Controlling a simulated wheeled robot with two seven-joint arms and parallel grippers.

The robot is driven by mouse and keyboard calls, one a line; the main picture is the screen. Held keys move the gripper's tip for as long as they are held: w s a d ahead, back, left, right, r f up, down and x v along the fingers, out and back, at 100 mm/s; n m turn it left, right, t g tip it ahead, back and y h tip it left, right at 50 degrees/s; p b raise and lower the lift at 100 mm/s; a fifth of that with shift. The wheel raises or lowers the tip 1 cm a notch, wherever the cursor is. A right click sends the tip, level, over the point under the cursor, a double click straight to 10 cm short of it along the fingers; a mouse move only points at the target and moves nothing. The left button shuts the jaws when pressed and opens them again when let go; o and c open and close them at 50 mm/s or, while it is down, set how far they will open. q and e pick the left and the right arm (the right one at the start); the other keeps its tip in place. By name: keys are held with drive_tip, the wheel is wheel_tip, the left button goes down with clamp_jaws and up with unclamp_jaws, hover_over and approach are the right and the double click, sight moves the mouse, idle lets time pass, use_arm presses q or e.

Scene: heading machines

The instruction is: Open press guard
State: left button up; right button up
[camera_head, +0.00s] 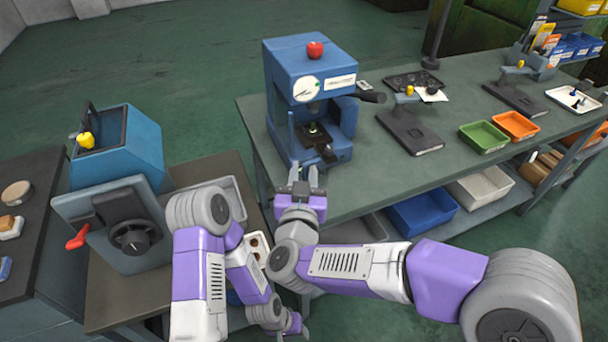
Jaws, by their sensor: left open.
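The blue press (307,68) stands at the left end of the long green-topped bench, with a red button (315,50) on top and a round gauge (306,89) on its front. A dark fixture (318,140) sits in its lower opening. A thin blue upright (291,130) stands at the opening's left side; I cannot clearly make out a guard panel. My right gripper (302,176) is open and empty, just in front of the press base at the bench's front edge. My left gripper (295,326) is low, in front of the bench, away from the press; its fingers are small in view.
A blue machine (142,140) with a black knob (134,238) and red lever (77,238) stands at left. Right of the press are a dark plate (410,133), a green tray (484,137) and an orange tray (515,125). A blue bin (421,213) sits under the bench.

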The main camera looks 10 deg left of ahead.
drive_tip(key=shift+o, duration=0.6)
drive_tip(key=shift+f, duration=0.1)
drive_tip(key=shift+s, duration=0.1)
drive_tip(key=s+d, duration=0.1)
drive_tip(key=s, duration=0.6)
drive_tip(key=shift+s+d+p, duration=0.15)
drive_tip(key=shift+s+p, duration=0.1)
drive_tip(key=shift+p, duration=0.2)
